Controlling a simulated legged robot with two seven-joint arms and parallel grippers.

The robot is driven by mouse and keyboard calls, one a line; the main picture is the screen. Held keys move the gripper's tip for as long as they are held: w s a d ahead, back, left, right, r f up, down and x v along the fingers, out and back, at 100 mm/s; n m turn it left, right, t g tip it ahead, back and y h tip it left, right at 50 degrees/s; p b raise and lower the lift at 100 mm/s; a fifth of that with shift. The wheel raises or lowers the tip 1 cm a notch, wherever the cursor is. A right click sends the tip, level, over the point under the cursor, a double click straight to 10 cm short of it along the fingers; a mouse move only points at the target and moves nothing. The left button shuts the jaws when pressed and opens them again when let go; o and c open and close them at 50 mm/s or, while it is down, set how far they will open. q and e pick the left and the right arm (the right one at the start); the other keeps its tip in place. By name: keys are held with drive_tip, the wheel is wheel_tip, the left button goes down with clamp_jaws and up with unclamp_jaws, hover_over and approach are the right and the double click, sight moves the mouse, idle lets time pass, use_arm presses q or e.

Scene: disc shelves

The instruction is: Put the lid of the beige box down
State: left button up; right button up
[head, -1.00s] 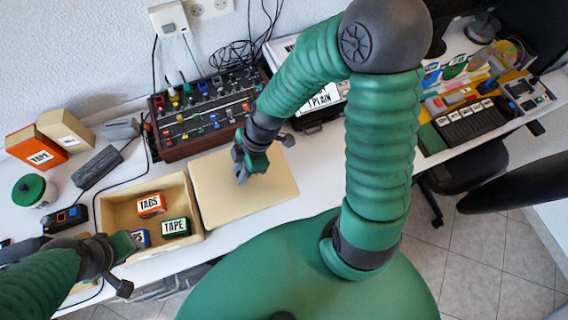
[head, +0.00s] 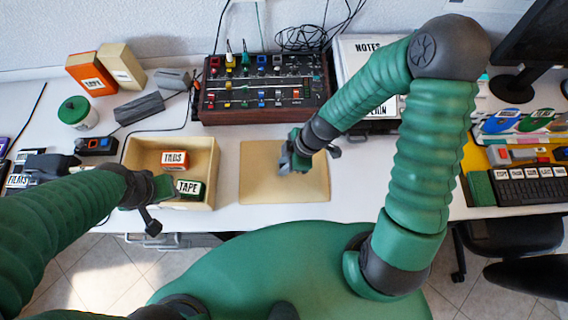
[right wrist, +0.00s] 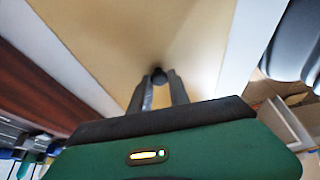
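The beige box (head: 205,152) stands open on the white table in the head view, with a red block marked TABS (head: 174,159) and a dark green block marked TAPE (head: 189,188) inside. Its flat beige lid (head: 262,182) is level to the right of the box, apart from it; I cannot tell whether it touches the table. My right gripper (head: 290,160) is over the lid. In the right wrist view its fingers (right wrist: 160,82) close around the lid's dark knob (right wrist: 158,74). My left gripper (head: 160,190) is at the box's front left; its fingers are unclear.
A control panel with knobs (head: 264,88) stands behind the lid. A white binder (head: 360,52) is at the back right. Orange and beige boxes (head: 90,75) and a green-topped jar (head: 77,113) stand back left. Bare table lies right of the lid.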

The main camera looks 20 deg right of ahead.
drive_tip(key=shift+o, duration=2)
drive_tip(key=shift+a, duration=0.2)
drive_tip(key=shift+a+r, duration=0.1)
drive_tip(key=shift+a, duration=0.65)
use_arm(q)
drive_tip(key=shift+a+r+p, duration=0.3)
drive_tip(key=shift+r+p, duration=0.3)
drive_tip(key=shift+p, duration=0.05)
drive_tip(key=shift+a+r+p, duration=0.3)
drive_tip(key=shift+r+p, duration=0.25)
drive_tip(key=shift+p, duration=0.05)
use_arm(e)
drive_tip(key=s+d+r+m+h, duration=0.2)
drive_tip(key=d+r+m, duration=0.2)
drive_tip(key=r+m, duration=0.3)
drive_tip(key=s+d+r+m+t+h, duration=0.1)
drive_tip(key=d+r+m+h, duration=0.1)
drive_tip(key=d+r+m, duration=0.2)
wheel_tip(320, 180, up, 4)
drive_tip(key=m, duration=0.3)
drive_tip(key=shift+s+d+f+m, duration=0.2)
drive_tip(key=shift+s+d+m, duration=0.2)
